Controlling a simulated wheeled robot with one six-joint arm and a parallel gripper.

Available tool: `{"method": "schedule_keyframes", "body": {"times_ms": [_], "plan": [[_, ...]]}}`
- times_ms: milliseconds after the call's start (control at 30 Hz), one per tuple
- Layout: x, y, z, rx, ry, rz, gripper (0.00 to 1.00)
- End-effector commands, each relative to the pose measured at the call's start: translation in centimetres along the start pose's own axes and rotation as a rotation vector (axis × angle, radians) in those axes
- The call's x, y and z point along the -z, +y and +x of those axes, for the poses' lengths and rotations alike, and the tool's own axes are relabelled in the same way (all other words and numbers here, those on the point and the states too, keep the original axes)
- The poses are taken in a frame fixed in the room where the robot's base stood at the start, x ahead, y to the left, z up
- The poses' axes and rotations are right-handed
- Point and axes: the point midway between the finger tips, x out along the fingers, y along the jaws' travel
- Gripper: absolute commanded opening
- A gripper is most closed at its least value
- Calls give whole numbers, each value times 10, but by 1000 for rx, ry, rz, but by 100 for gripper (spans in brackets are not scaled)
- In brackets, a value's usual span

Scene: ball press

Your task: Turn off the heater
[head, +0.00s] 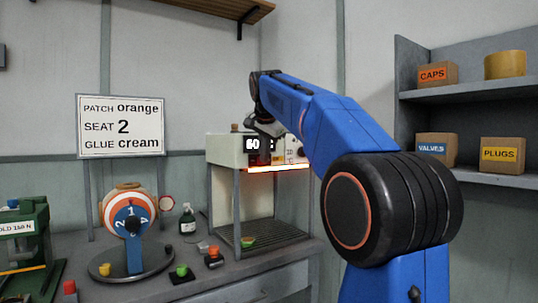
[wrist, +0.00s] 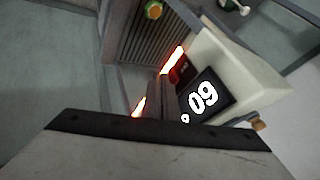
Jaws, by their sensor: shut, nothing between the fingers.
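The heater (head: 225,152) is a cream box on grey posts above a slatted tray, at the middle of the head view. Its element (head: 280,169) glows orange along the lower front edge. In the wrist view the glow (wrist: 174,60) also shows, and the dark display (wrist: 206,97) reads 60 with a degree mark. A small red part (wrist: 183,68) sits in a dark panel beside the display; I cannot tell its position. My gripper (head: 263,128) is at the heater's front, partly covering it. Its shut, empty fingers (wrist: 161,88) are close to the panel; contact is unclear.
A shelf (head: 460,178) with boxes is at right.

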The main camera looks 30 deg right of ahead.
Motion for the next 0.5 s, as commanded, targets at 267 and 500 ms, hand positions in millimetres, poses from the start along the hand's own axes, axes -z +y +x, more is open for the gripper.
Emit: {"method": "schedule_keyframes", "body": {"times_ms": [267,500], "plan": [[0,-7,4,0,-1,0,0],[0,-7,3,-1,0,1,0]]}}
